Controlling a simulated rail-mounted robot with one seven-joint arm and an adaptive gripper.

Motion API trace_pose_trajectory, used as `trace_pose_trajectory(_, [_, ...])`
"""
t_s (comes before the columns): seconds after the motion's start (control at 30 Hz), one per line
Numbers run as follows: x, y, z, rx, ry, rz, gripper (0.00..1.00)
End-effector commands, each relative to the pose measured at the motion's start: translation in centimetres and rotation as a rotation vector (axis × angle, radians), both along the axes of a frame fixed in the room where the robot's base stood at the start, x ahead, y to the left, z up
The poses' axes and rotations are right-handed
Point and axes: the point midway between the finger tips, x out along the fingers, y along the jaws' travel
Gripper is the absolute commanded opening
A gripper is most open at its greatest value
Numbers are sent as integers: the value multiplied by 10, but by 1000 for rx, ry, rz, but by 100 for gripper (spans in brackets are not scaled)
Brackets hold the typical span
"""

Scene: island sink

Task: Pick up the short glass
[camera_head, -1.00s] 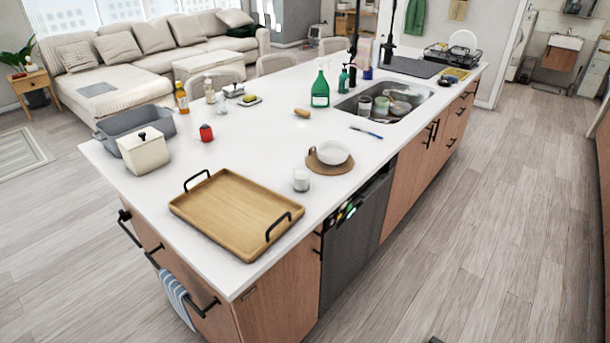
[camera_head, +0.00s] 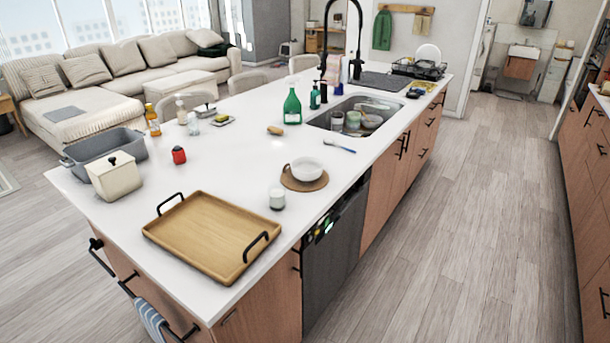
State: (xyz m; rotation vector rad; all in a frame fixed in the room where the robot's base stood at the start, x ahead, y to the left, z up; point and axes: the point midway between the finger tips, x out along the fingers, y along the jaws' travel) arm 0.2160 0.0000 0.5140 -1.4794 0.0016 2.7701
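A short glass (camera_head: 277,199), pale and whitish, stands upright on the white island counter. It is near the counter's front edge, just right of the wooden tray (camera_head: 163,237) and left of a round brown board (camera_head: 317,184) with a white bowl (camera_head: 307,166) on it. The glass looks apart from both. My gripper does not show in the head view.
The sink (camera_head: 374,106) holds several dishes. A green spray bottle (camera_head: 292,106), a red item (camera_head: 179,155), a cream lidded box (camera_head: 115,176) and a grey bin (camera_head: 98,146) stand on the counter. The floor (camera_head: 440,240) right of the island is clear.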

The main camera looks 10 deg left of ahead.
Motion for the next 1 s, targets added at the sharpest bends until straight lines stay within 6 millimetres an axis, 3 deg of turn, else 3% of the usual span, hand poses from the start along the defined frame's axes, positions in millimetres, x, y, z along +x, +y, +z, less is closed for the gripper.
trace_pose_trajectory(0.37, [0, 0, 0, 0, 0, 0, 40])
trace_pose_trajectory(0.7, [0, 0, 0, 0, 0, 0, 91])
trace_pose_trajectory(1.0, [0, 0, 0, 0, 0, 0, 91])
